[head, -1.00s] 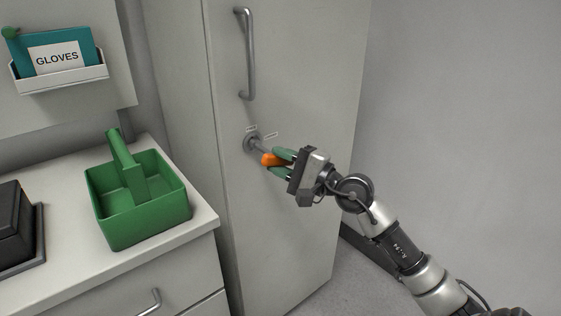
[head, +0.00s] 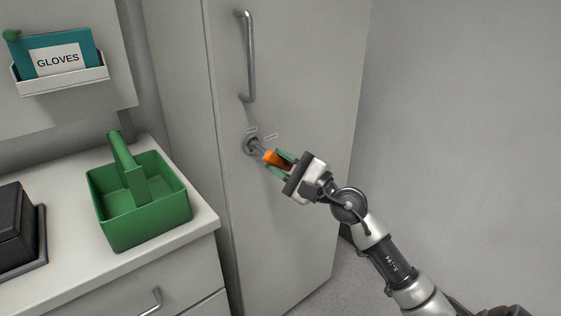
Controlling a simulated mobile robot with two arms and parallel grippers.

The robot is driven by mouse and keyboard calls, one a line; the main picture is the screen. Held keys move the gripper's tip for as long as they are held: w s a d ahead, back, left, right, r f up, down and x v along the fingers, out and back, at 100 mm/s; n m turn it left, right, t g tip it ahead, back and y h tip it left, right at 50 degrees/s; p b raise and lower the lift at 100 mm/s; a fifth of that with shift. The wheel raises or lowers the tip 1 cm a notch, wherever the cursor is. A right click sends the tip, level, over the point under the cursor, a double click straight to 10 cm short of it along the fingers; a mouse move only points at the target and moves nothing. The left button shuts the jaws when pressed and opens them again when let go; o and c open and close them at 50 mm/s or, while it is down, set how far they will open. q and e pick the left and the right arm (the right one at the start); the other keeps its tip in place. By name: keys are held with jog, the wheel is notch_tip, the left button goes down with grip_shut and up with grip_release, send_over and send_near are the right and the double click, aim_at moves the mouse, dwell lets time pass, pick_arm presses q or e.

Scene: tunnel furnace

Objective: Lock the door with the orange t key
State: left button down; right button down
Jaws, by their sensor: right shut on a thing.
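The orange T key (head: 273,157) has an orange handle and a grey shaft that points up and left at the round lock (head: 252,145) on the tall grey door (head: 295,110). The shaft's end meets the lock in the picture; how deep it sits I cannot tell. My right gripper (head: 279,161) is shut on the orange handle, with green fingers on either side of it. The door looks closed, flush with its cabinet. Small labels sit above and to the right of the lock, too small to read. My left gripper is out of view.
A grey bar handle (head: 251,55) is on the door above the lock. A green caddy (head: 140,220) and a black box (head: 12,228) stand on the counter at left. A gloves holder (head: 62,80) hangs above. Free floor and bare wall lie right.

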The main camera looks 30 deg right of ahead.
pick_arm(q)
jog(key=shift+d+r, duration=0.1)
pick_arm(e)
jog(key=shift+m, duration=0.3)
jog(key=shift+m+t+h+p, duration=0.4)
jog(key=shift+m+t, duration=0.1)
jog(key=shift+m, duration=0.2)
jog(key=shift+m+t+h+p, duration=0.3)
jog(key=shift+m+p, duration=0.05)
jog(key=shift+m, duration=0.65)
jog(key=shift+m+h, duration=0.4)
jog(key=shift+m, duration=0.3)
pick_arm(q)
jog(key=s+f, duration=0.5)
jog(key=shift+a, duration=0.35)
